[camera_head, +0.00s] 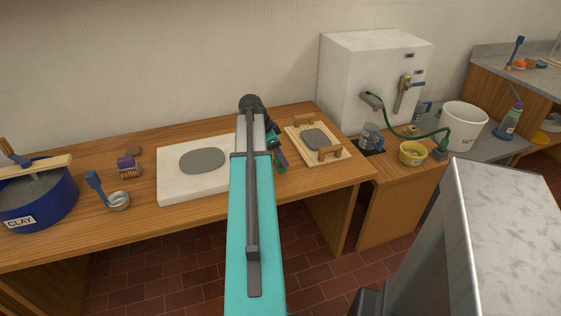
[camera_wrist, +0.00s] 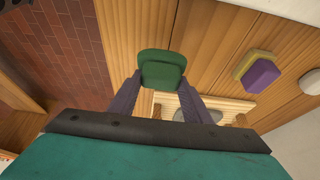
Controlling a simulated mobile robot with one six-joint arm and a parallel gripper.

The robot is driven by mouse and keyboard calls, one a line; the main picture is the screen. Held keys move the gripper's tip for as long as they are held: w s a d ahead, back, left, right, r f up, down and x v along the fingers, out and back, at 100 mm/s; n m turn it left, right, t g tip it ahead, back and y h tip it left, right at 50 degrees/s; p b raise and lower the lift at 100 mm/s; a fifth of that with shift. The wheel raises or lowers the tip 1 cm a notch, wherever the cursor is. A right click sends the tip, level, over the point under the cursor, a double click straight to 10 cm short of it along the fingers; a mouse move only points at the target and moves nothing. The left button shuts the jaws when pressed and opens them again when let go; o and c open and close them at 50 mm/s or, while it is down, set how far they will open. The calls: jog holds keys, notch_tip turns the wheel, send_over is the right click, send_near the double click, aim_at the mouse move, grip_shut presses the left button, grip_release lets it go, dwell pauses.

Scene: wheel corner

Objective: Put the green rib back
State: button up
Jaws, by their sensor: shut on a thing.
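The green rib (camera_wrist: 162,68) is a rounded green piece held at the tips of my gripper (camera_wrist: 160,88), whose dark purple fingers stand on either side of it. In the wrist view it shows over the bare wooden table, near the table's edge; its height above the wood is hard to tell. In the head view my arm hides most of the gripper (camera_head: 278,156), which is just left of the wooden board with handles (camera_head: 341,157). That board also shows below the rib in the wrist view (camera_wrist: 240,104), partly hidden by a finger.
A white slab (camera_head: 175,187) with a grey clay disc (camera_head: 202,160) lies left of my arm. A yellow-and-purple block (camera_wrist: 258,74) lies right of the rib in the wrist view.

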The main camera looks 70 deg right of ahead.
jog(key=shift+w+d, duration=0.15)
jog(key=shift+d, duration=0.15)
jog(key=shift+f, duration=0.1)
jog(key=shift+f, duration=1.7)
jog(key=shift+f, duration=0.1)
jog(key=o, duration=1)
jog(key=shift+c, duration=0.2)
jog(key=v, duration=1.2)
